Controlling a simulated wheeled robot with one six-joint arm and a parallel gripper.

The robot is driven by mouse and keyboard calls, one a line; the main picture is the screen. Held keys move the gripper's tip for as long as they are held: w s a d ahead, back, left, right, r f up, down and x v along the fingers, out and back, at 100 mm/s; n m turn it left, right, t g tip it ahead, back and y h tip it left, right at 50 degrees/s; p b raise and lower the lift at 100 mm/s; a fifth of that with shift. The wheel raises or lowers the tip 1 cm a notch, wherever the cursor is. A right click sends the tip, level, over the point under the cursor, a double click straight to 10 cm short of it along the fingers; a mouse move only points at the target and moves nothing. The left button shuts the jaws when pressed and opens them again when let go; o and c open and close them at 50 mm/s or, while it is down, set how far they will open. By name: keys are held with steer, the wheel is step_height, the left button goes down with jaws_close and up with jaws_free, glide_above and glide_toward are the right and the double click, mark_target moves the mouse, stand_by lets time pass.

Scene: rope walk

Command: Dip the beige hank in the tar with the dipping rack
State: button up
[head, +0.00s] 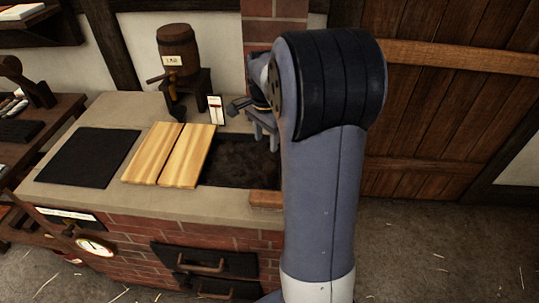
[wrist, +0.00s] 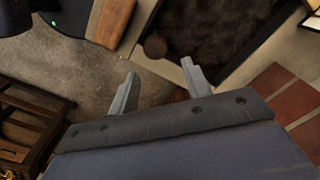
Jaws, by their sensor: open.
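The tar (head: 243,163) is a dark, rough surface in a sunken vat in the brick hearth, partly hidden by my arm in the head view. It also fills the top middle of the wrist view (wrist: 215,28). My gripper (wrist: 160,72) is open with nothing seen between its fingers. In the head view my gripper (head: 262,135) hangs above the back right of the vat. A round brown knob-like end (wrist: 155,46) shows just beyond the fingers at the vat's edge; I cannot tell what it belongs to. I cannot make out the beige hank or the dipping rack.
Two pale boards (head: 168,154) lie left of the open tar. A black slab (head: 88,158) lies further left. A barrel (head: 178,50) on a stand and a small gauge card (head: 216,110) stand behind. A wooden block (head: 266,199) sits at the hearth's front edge.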

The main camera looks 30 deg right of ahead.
mark_target(270, 166)
steer(key=shift+o, duration=0.7)
steer(key=shift+s+d+r+m, duration=0.3)
steer(key=shift+s+r, duration=0.1)
steer(key=shift+s, duration=0.05)
steer(key=shift+o, duration=0.5)
steer(key=shift+f, duration=0.35)
step_height(270, 166, down, 10)
steer(key=shift+f, duration=0.1)
jaws_close()
